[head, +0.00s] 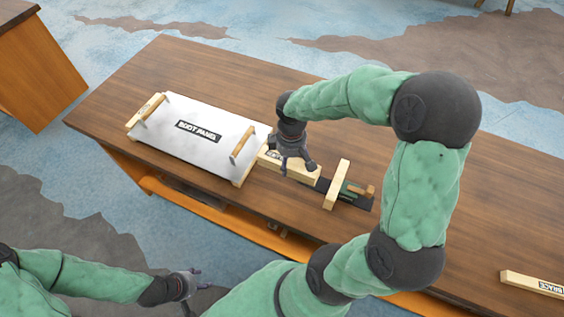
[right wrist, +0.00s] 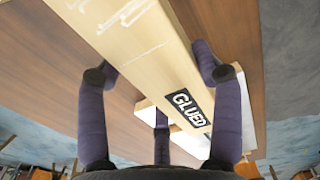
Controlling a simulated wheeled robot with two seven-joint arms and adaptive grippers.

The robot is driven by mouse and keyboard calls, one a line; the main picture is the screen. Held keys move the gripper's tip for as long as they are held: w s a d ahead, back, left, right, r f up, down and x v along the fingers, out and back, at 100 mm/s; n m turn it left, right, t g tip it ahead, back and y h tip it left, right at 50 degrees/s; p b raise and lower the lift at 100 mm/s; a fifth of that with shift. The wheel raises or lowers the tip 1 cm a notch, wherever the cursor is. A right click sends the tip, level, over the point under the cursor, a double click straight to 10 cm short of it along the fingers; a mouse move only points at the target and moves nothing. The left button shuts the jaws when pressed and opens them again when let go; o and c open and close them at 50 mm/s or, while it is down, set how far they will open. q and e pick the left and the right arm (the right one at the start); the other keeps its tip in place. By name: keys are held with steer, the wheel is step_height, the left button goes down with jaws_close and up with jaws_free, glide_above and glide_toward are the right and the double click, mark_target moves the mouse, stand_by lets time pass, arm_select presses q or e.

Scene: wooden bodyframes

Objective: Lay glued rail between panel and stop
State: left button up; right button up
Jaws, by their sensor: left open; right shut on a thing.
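The white panel (head: 165,125), with a black label and two wooden handles, lies on the workbench (head: 200,65) left of centre. The pale wooden rail (head: 305,172) is between the panel's right end and the pale wooden stop (head: 337,185). Its "GLUED" label shows in the right wrist view (right wrist: 190,108). My right gripper (head: 298,168) is shut on the rail from above, its fingers on both sides. I cannot tell whether the rail touches the bench or the panel. My left gripper (head: 192,283) is open and empty, in front of the bench at the lower left.
A labelled wooden brace (head: 535,284) lies at the bench's far right. The bench behind the panel is clear. Another wooden table (head: 35,65) stands at the upper left.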

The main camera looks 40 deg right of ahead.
steer(key=w+f, duration=0.1)
steer(key=f, duration=0.1)
steer(key=w+d+f+b, duration=0.1)
steer(key=w, duration=0.1)
steer(key=w+d+f+b, duration=0.1)
steer(key=w+f, duration=0.1)
steer(key=shift+w+f, duration=0.25)
steer(key=shift+f, duration=0.1)
steer(key=shift+w+f, duration=0.3)
steer(key=shift+f, duration=0.2)
steer(key=shift+w+f+b, duration=0.1)
steer(key=shift+f+b, duration=0.55)
steer(key=shift+f, duration=0.8)
steer(key=shift+f, duration=0.15)
steer(key=o, duration=1.4)
steer(key=shift+o, duration=0.2)
step_height(320, 180, up, 12)
steer(key=p, duration=0.3)
steer(key=shift+p, duration=0.3)
